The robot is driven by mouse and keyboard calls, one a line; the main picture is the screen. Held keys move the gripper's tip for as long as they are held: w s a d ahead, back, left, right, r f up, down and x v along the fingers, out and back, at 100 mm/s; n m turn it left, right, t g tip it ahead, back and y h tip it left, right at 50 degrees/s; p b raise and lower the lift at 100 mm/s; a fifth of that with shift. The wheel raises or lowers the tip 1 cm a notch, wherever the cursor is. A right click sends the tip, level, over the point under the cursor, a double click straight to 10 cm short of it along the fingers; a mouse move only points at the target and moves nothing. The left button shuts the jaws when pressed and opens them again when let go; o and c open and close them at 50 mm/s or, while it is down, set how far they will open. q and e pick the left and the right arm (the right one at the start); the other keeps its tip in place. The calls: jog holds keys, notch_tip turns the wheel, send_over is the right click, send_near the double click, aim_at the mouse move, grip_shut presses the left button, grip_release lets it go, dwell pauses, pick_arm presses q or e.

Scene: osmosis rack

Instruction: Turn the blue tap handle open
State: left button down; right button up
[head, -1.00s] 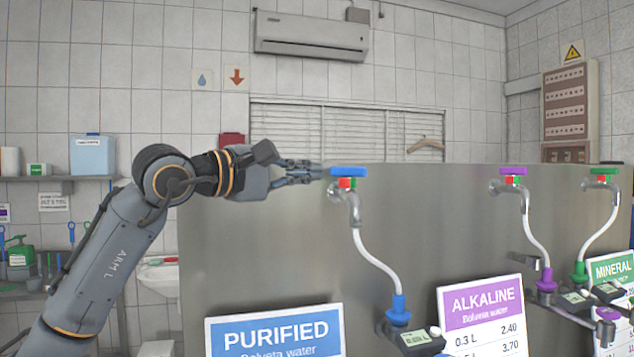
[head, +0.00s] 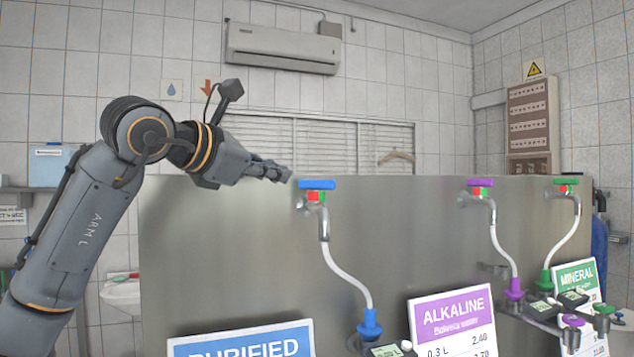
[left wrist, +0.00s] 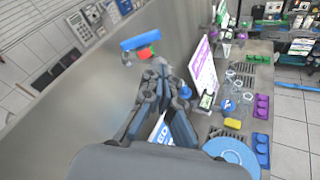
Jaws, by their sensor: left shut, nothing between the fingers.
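The blue tap handle (head: 318,184) is a flat bar lying crosswise on top of the left chrome tap, above a red and green collar (head: 315,196). The tap sticks out from the steel panel. My left gripper (head: 287,175) is shut and empty, just left of the handle's left end. A small gap seems to lie between them in the head view. In the left wrist view the blue handle (left wrist: 141,42) shows beyond and above my left gripper's fingertips (left wrist: 158,72), and the tap body below it is partly hidden. My right gripper is in neither view.
The steel panel (head: 220,240) carries a purple-handled tap (head: 481,183) and a green-handled tap (head: 566,182) farther right. A white hose (head: 345,270) hangs from the blue tap. Signs stand below, including a purple one (head: 450,315). The space above the panel is open.

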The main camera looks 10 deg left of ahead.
aim_at(325, 185)
pick_arm(q)
jog(key=shift+s+a+r+n+g+y, duration=0.15)
jog(key=shift+r+n+y, duration=0.15)
jog(key=shift+n, duration=1)
jog(key=shift+s+d+r+n+g+y, duration=0.1)
jog(key=shift+r+n+y, duration=0.2)
jog(key=shift+n, duration=1)
jog(key=shift+s+a+r+n+g+y, duration=0.15)
jog(key=shift+n+y, duration=0.25)
jog(key=shift+n, duration=0.9)
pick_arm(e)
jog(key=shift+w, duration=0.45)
pick_arm(q)
jog(key=shift+w+d, duration=0.1)
jog(key=shift+d, duration=0.05)
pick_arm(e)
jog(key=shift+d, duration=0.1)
pick_arm(q)
jog(key=p+x, duration=0.2)
jog(key=x, duration=0.2)
jog(key=r+p+x, duration=0.1)
jog(key=p+x, duration=0.1)
jog(key=x, duration=0.3)
jog(key=p+x, duration=0.3)
jog(key=x, duration=0.1)
jog(key=shift+w+d+r, duration=0.1)
jog(key=shift+w+d, duration=0.05)
jog(key=shift+w, duration=0.25)
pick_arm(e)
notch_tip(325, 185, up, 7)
